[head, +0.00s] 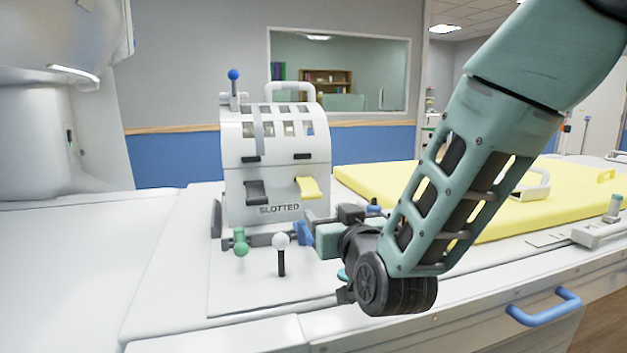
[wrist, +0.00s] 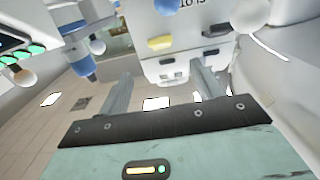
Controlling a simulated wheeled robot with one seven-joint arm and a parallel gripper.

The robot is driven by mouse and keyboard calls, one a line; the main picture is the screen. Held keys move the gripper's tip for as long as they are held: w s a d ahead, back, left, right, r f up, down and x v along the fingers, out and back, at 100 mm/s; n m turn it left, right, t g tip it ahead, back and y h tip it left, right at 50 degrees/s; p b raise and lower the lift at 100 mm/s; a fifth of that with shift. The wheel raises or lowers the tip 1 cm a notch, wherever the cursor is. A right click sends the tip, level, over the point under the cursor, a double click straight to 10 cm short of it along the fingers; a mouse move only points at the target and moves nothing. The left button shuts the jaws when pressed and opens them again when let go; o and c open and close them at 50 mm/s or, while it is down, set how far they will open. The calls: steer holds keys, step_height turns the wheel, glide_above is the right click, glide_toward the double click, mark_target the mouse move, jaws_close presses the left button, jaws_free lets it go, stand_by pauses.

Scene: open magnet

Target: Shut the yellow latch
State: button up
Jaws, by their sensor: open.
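The yellow latch (head: 307,187) is a flat tab at the lower right front of the white box marked SLOTTED (head: 275,150). It sticks out from the box front. A similar dark latch (head: 256,192) sits to its left. In the wrist view, upside down, the yellow latch (wrist: 160,42) shows beyond the fingertips, with the dark latch (wrist: 215,27) to its right. My gripper (wrist: 162,70) is open, with nothing visible between its fingers. In the head view my wrist is low and to the right of the box front; the fingertips are hard to make out.
A yellow pad (head: 480,205) lies to the right, behind my arm. The white surface at left is clear.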

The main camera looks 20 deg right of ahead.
mark_target(312, 195)
steer(key=shift+w+r+p, duration=0.2)
steer(key=shift+r+p, duration=0.05)
steer(key=shift+p, duration=0.8)
steer(key=w, duration=1.1)
steer(key=shift+w+f, duration=0.3)
